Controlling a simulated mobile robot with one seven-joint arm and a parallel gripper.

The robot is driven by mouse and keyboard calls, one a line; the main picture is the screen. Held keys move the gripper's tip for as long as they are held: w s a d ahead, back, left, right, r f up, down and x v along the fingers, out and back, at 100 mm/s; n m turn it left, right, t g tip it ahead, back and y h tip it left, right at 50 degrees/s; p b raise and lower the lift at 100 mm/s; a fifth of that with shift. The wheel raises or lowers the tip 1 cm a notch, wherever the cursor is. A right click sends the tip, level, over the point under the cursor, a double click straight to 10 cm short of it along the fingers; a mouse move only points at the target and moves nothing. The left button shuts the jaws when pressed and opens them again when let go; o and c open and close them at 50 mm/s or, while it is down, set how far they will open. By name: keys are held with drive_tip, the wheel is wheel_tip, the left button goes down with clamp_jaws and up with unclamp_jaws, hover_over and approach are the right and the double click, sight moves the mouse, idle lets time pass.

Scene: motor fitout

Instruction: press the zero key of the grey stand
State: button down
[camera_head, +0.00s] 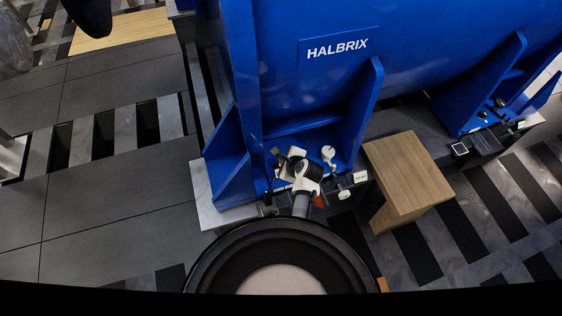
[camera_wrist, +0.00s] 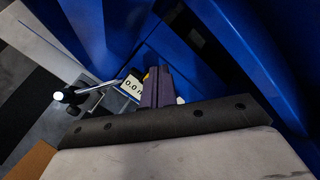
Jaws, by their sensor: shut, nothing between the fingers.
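In the wrist view my gripper (camera_wrist: 158,73) is shut, with its dark fingers together and nothing between them. A silver rod (camera_wrist: 97,90) with a black-and-white knob (camera_wrist: 62,96) lies left of the display. In the head view a small display (camera_head: 360,177) sits by the blue foot. I cannot tell contact, or which unit is the grey stand.
A large blue HALBRIX motor housing (camera_head: 338,49) with ribbed feet rises close behind the work spot. A wooden block (camera_head: 410,175) stands to the right. Another small display unit (camera_head: 460,149) sits at the far right foot. Open grey floor (camera_head: 110,205) lies left.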

wheel_tip(320, 180, up, 5)
drive_tip(key=p, duration=0.5)
idle(0.4)
idle(0.6)
